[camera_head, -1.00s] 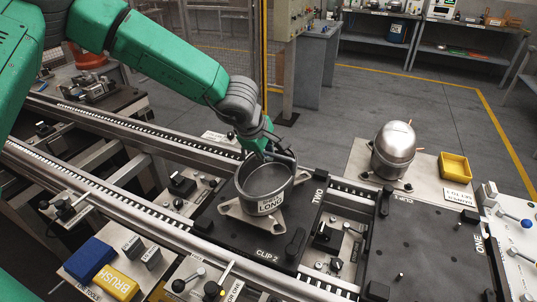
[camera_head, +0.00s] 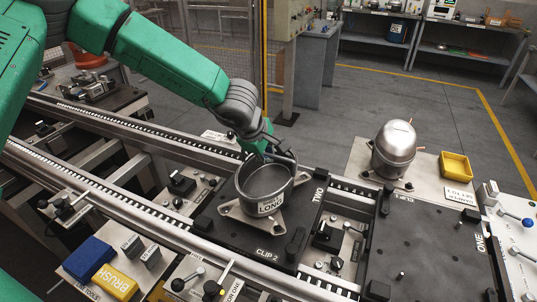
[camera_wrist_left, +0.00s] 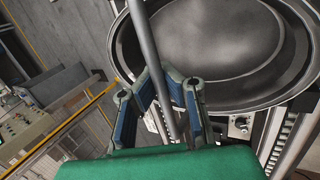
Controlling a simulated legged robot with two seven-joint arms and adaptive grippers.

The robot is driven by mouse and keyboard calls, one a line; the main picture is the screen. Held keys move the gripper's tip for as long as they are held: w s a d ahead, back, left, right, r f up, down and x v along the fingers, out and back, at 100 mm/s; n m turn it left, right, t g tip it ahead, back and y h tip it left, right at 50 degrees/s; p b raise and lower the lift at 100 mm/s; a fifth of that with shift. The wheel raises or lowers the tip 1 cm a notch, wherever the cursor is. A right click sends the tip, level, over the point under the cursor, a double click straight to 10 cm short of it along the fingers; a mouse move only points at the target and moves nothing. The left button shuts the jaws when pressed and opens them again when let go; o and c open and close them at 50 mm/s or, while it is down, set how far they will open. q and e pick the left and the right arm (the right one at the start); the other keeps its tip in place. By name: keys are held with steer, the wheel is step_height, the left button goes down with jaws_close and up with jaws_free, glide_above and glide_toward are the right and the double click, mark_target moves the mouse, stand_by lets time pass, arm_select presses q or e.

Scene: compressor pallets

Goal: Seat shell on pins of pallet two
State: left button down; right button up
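The shell (camera_head: 246,197) is an open grey cup labelled LONG with a flat footed base. It stands upright over pallet two (camera_head: 222,229), a black plate marked TWO and CLIP 2. The pins under its feet are hidden, so I cannot tell whether they are engaged. My left gripper (camera_head: 270,152) is at the shell's far rim. In the left wrist view, its fingers (camera_wrist_left: 160,72) close around a thin grey tube (camera_wrist_left: 145,35) beside the shell's bowl (camera_wrist_left: 215,45). My right gripper is not in view.
Pallet one (camera_head: 426,262) lies to the right, largely bare. A closed rounded shell (camera_head: 394,150) and a yellow bin (camera_head: 455,167) stand behind it. Conveyor rails (camera_head: 130,203) run on both sides.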

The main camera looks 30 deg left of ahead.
arm_select(q)
steer(key=shift+w+f+b, duration=0.1)
steer(key=shift+f+b, duration=0.4)
steer(key=shift+f, duration=0.6)
steer(key=c, duration=1.6)
jaws_free()
steer(key=shift+c, duration=0.2)
steer(key=shift+s+f, duration=0.25)
steer(key=shift+r, duration=0.4)
steer(key=v, duration=1.1)
steer(key=shift+r, duration=0.2)
